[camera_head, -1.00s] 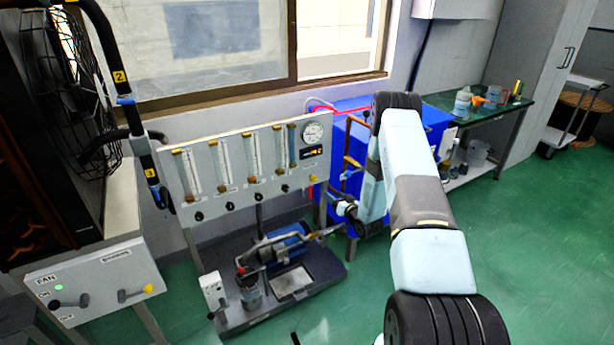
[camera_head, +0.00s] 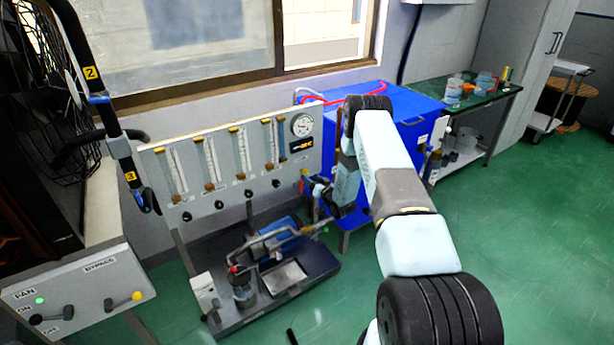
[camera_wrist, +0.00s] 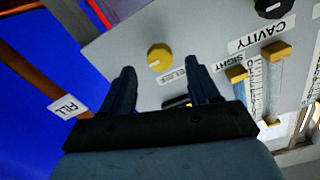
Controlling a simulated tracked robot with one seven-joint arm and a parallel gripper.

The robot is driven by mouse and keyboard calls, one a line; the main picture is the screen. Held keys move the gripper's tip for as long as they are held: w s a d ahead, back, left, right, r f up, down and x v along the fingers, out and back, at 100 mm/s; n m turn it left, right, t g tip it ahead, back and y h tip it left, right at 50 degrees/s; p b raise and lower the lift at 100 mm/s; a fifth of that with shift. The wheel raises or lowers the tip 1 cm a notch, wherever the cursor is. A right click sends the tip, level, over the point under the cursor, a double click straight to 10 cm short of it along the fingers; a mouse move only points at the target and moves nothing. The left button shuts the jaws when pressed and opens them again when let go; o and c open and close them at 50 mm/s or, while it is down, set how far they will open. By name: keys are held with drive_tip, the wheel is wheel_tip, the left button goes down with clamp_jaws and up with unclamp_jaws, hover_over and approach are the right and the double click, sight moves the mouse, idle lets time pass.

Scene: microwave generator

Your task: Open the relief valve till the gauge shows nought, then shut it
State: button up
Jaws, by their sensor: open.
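The relief valve's round yellow knob (camera_wrist: 159,57) is on the grey panel in the wrist view, above a label partly hidden by a finger. My gripper (camera_wrist: 162,82) is open, its two dark fingers pointing at the panel on either side of the knob's line. The knob appears just beyond the fingertips, not gripped; whether they touch the panel I cannot tell. In the head view my gripper (camera_head: 317,190) is at the panel's lower right corner. The round white gauge (camera_head: 302,125) is at the panel's top right; its needle is too small to read.
The panel (camera_head: 215,205) carries several sight tubes and black knobs. A blue cabinet (camera_head: 400,105) stands right behind my arm. A pipe labelled FILL (camera_wrist: 68,104) runs left of the knob. A pump skid (camera_head: 270,290) lies below. Green floor (camera_head: 530,250) is open at right.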

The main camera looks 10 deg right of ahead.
sight(306, 174)
drive_tip(key=shift+x, duration=2.1)
drive_tip(key=shift+c, duration=0.4)
drive_tip(key=c, duration=1)
drive_tip(key=shift+o, duration=0.2)
